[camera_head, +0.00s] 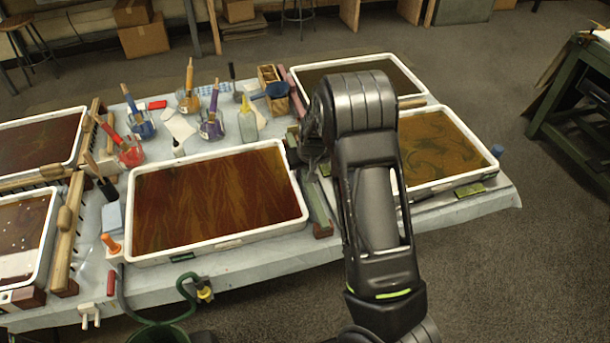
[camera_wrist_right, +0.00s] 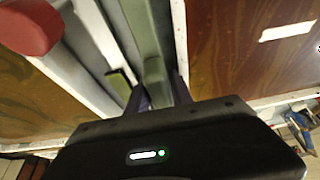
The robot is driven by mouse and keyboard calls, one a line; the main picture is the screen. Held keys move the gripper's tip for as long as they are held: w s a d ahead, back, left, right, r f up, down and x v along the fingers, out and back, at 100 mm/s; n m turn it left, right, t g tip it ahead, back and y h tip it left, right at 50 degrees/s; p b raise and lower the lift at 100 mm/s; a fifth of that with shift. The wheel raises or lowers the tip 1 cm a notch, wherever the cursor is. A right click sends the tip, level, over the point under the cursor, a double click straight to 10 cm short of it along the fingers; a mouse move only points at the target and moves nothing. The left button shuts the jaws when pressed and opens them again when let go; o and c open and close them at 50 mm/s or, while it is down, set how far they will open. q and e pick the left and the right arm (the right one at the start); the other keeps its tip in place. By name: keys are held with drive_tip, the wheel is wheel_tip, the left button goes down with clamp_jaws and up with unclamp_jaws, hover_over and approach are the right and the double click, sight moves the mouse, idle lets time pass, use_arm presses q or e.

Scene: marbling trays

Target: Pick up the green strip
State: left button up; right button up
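The green strip (camera_head: 318,205) is a long grey-green bar lying in the gap to the right of the middle tray of dark red-brown liquid. Part of it is hidden behind my right arm in the head view. In the right wrist view the green strip (camera_wrist_right: 143,28) runs down from the top toward my gripper. My right gripper (camera_wrist_right: 160,95) is low over it, with a dark finger on each side of the strip. I cannot tell whether the fingers touch it. In the head view my right forearm covers much of this area. My left gripper is not in view.
The middle tray (camera_head: 140,218) lies left of the strip, and an amber tray (camera_head: 458,179) lies to the right. A dark red block (camera_head: 322,231) is at the strip's near end; a red block (camera_wrist_right: 30,25) shows in the wrist view. Jars with brushes stand behind the middle tray.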

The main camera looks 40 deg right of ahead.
clamp_jaws()
wheel_tip(320, 180, up, 10)
drive_tip(key=shift+r+b, duration=0.1)
drive_tip(key=shift+b, duration=0.3)
idle(0.3)
idle(0.5)
drive_tip(key=s+a+r+n, duration=0.1)
drive_tip(key=a+r, duration=0.1)
drive_tip(key=a, duration=0.6)
drive_tip(key=s+a+r+n+y, duration=0.1)
drive_tip(key=s+a+r, duration=0.1)
drive_tip(key=a, duration=0.5)
drive_tip(key=s+a+r+n, duration=0.1)
drive_tip(key=a+r, duration=0.2)
drive_tip(key=a, duration=0.5)
drive_tip(key=shift+s+a+r+n, duration=0.25)
drive_tip(key=shift+a+n, duration=0.05)
drive_tip(key=shift+n, duration=0.1)
